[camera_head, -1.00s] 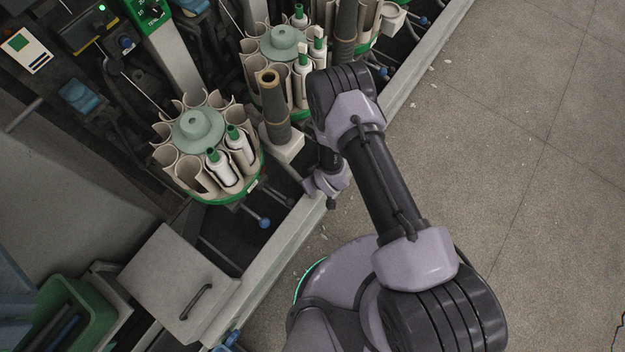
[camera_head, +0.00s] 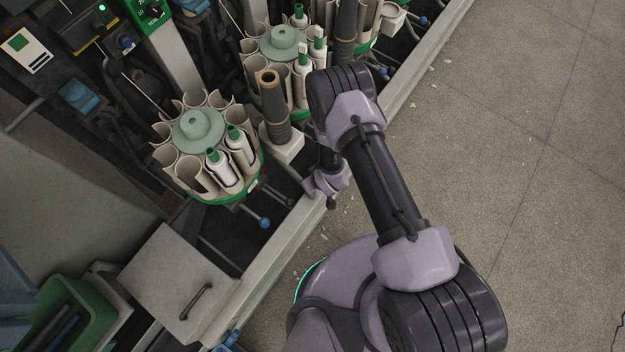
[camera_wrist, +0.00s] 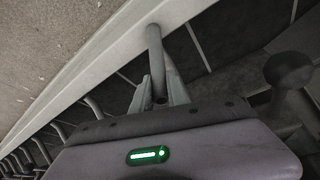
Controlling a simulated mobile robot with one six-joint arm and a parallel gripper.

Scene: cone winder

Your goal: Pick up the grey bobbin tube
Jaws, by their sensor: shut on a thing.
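In the wrist view, the grey bobbin tube (camera_wrist: 155,52) is a slim, plain grey tube. It stands between the two pale fingers of my gripper (camera_wrist: 163,92), which are shut on it near its close end. The far end of the tube reaches toward a pale metal rail; I cannot tell whether it touches. In the head view my arm's wrist is beside the machine's front edge, and the fingers and the held tube are hidden there.
Round magazines (camera_head: 198,137) with white and green bobbins stand at the left. A pale ledge (camera_head: 283,228) runs along the machine front. A dark round knob (camera_wrist: 288,70) is right of the gripper in the wrist view. A green bin (camera_head: 92,310) is lower left.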

